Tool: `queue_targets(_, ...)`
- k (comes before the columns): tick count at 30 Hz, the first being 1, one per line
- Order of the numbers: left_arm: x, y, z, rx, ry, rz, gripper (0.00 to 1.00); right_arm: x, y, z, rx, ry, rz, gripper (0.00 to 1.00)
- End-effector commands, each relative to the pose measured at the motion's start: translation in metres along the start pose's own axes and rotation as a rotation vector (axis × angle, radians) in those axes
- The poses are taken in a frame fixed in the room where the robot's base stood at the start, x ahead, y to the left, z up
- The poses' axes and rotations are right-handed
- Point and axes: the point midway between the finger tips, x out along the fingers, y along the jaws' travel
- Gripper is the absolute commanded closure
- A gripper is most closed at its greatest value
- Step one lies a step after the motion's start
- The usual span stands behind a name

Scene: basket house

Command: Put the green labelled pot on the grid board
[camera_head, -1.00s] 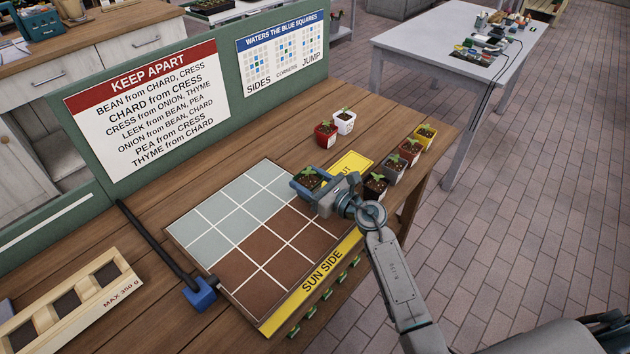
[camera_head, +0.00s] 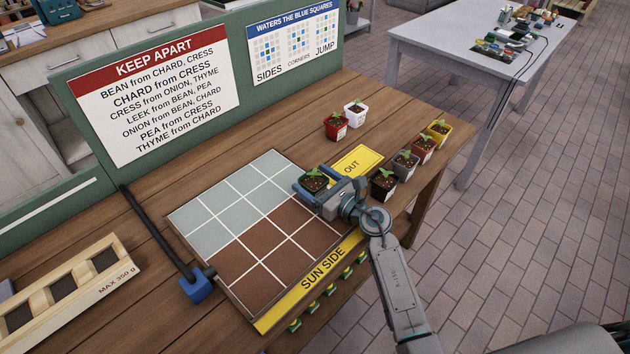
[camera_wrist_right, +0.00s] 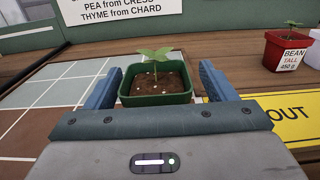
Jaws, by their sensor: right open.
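A green pot (camera_head: 314,181) with a seedling is at the right edge of the grid board (camera_head: 245,206), by its pale and brown squares. The pot (camera_wrist_right: 156,84) also shows upright in the right wrist view. My right gripper (camera_head: 311,187) is around it, with one finger on each side. The fingers (camera_wrist_right: 158,88) are open, with a visible gap on both sides of the pot. The pot's base is hidden by the gripper body, so I cannot tell whether it rests fully on a square. No label shows on it. My left gripper is not in view.
A yellow OUT sign (camera_head: 357,163) lies right of the board. Dark, grey, brown and yellow pots line the table's right side; a red pot (camera_head: 336,126) and a white pot (camera_head: 356,114) stand behind. A blue-ended black rod (camera_head: 199,287) lies left of the board.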

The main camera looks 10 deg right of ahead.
Motion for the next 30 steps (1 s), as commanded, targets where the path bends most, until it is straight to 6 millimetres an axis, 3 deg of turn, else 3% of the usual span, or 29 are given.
queue_targets(5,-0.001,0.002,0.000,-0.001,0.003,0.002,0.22,-0.008,0.000,0.002,-0.001,0.001,-0.001,0.22)
queue_targets(15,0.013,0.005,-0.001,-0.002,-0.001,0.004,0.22,-0.080,0.000,0.000,-0.004,0.003,-0.001,0.22)
queue_targets(21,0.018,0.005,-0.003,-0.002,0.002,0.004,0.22,-0.110,0.000,0.002,-0.002,0.001,0.000,0.22)
queue_targets(30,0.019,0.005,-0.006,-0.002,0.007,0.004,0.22,-0.120,0.000,0.004,0.000,0.000,0.000,0.22)
